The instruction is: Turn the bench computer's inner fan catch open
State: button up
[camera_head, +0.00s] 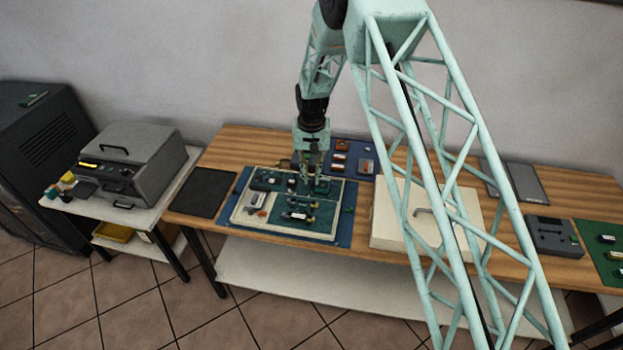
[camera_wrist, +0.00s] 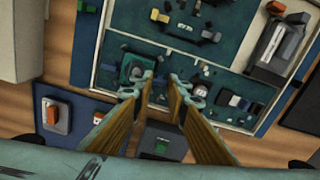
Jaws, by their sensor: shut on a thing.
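The bench computer (camera_head: 240,215) is an open, pale-rimmed tray with a dark green board and several small parts, lying flat on a blue mat. It also shows in the wrist view (camera_wrist: 92,52). The inner fan (camera_wrist: 137,67) appears as a dark square part with a pale ring near the tray's edge. My gripper (camera_head: 311,176) points down over the tray's back right part. In the wrist view its two fingertips (camera_wrist: 160,88) reach in beside the fan and are shut on a small part there, apparently the fan catch, which the fingertips mostly hide.
A blue mat with small blocks (camera_head: 340,148) lies behind the tray. A dark pad (camera_head: 201,192) lies to its left and a cream box with a handle (camera_head: 388,217) stands close to its right. A grey machine (camera_head: 133,160) stands on the left side table.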

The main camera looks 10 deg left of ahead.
jog(key=n+b, duration=0.1)
jog(key=n, duration=0.2)
jog(key=shift+f+n+b, duration=0.1)
jog(key=shift+n+b, duration=0.2)
jog(key=shift+b, duration=0.1)
jog(key=n+b, duration=0.1)
jog(key=n, duration=0.3)
jog(key=shift+b, duration=0.35)
jog(key=n+b, duration=0.1)
jog(key=n, duration=0.3)
jog(key=shift+n, duration=0.4)
jog(key=shift+n+b, duration=0.45)
jog(key=shift+n, duration=1.15)
jog(key=o, duration=0.8)
jog(key=shift+o, duration=0.2)
jog(key=shift+r, duration=0.2)
notch_tip(320, 180, up, 12)
jog(key=shift+f, duration=0.1)
